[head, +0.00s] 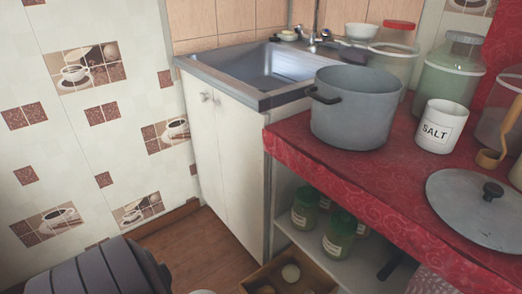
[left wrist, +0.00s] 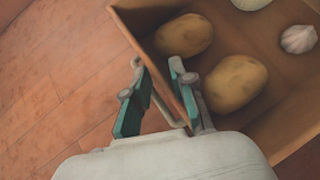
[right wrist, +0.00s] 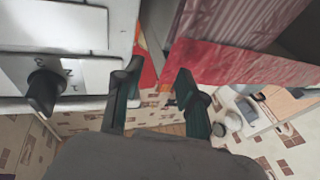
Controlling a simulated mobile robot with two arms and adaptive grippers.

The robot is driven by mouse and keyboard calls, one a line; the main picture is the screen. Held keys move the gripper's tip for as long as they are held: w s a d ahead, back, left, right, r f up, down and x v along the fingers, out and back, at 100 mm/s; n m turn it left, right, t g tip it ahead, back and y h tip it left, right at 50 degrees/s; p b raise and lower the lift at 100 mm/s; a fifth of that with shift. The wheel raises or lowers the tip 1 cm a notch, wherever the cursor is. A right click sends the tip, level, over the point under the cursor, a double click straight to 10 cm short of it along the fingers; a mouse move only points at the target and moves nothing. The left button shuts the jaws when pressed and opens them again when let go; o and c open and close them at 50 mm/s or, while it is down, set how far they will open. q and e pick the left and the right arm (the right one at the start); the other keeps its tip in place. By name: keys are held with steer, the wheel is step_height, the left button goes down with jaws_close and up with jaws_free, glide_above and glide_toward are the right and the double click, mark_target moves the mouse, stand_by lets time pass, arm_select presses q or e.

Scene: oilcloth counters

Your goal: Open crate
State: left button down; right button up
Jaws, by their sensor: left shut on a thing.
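The crate is an open-topped brown box. Its rim shows at the bottom of the head view (head: 252,277), low by the counter's open shelf, and its wall shows in the left wrist view (left wrist: 140,40). Potatoes (left wrist: 235,83), a garlic bulb (left wrist: 298,39) and a pale round vegetable (left wrist: 250,3) lie inside. My left gripper (left wrist: 157,64) is shut on the crate's near wall, one finger on each side. My right gripper (right wrist: 159,68) is open and empty, away from the crate, beside a white appliance with a black knob (right wrist: 44,92).
A red oilcloth counter (head: 300,140) bears a grey pot (head: 355,112), a salt canister (head: 441,127) and a lid (head: 478,205). Green jars (head: 305,210) stand on the shelf below. A sink cabinet (head: 232,170) stands behind. Wood floor (left wrist: 50,75) is clear beside the crate.

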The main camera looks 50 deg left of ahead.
arm_select(q)
steer(key=c, duration=1)
jaws_free()
steer(key=v, duration=1.2)
